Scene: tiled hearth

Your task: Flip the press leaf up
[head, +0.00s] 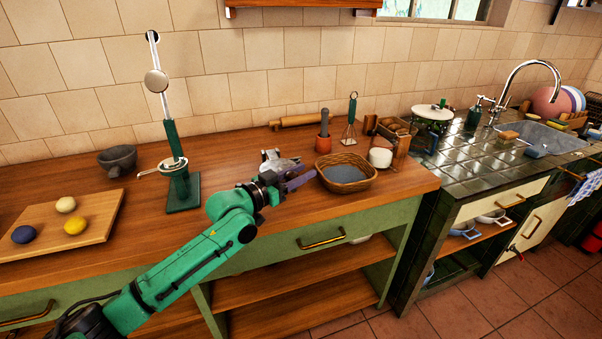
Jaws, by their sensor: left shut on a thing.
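A tall press (177,150) stands on the counter at left centre, with a dark green base and post. Its slim pale arm with a round grey disc (156,82) points up and leans slightly left. A metal ring-like part sticks out left, low on the post. My left gripper (298,178) is to the right of the press, apart from it, beside the wicker basket. It is shut at a silver metal thing (280,160); the exact grip is too small to make out. My right gripper is not in view.
A wooden board (95,232) with three balls lies front left, near a grey mortar (118,160). The wicker basket (345,186), a terracotta pot (323,144) and a white jar (381,157) stand to the right. A rolling pin (298,120) lies against the wall.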

